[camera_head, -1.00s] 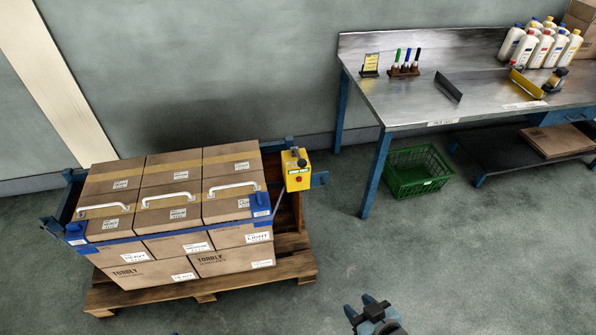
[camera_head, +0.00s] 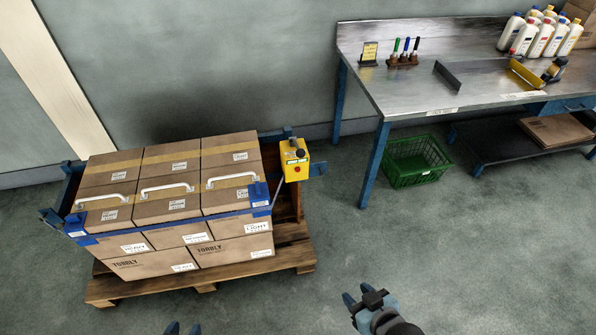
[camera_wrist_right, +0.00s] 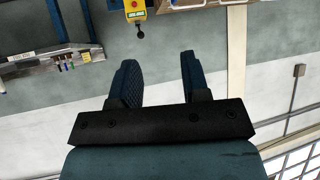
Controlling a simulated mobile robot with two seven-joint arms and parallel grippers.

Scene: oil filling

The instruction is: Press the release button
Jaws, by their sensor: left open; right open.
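A yellow control box (camera_head: 294,160) with a red button (camera_head: 297,169) and a black knob on top is mounted at the right end of the blue frame around the stacked cartons. The yellow box also shows at the top of the right wrist view (camera_wrist_right: 135,10), beyond my fingers. My right gripper (camera_head: 360,298) is at the bottom of the head view, open and empty, well below and right of the box. It also shows in the right wrist view (camera_wrist_right: 158,75) with its fingers apart. My left gripper (camera_head: 183,329) shows only its fingertips at the bottom edge, open, in front of the pallet.
Cartons (camera_head: 170,185) with white handles stand on a wooden pallet (camera_head: 215,284). A metal workbench (camera_head: 430,95) with bottles (camera_head: 540,35) and markers stands at the right. A green basket (camera_head: 415,165) is on the floor. Floor between pallet and bench is clear.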

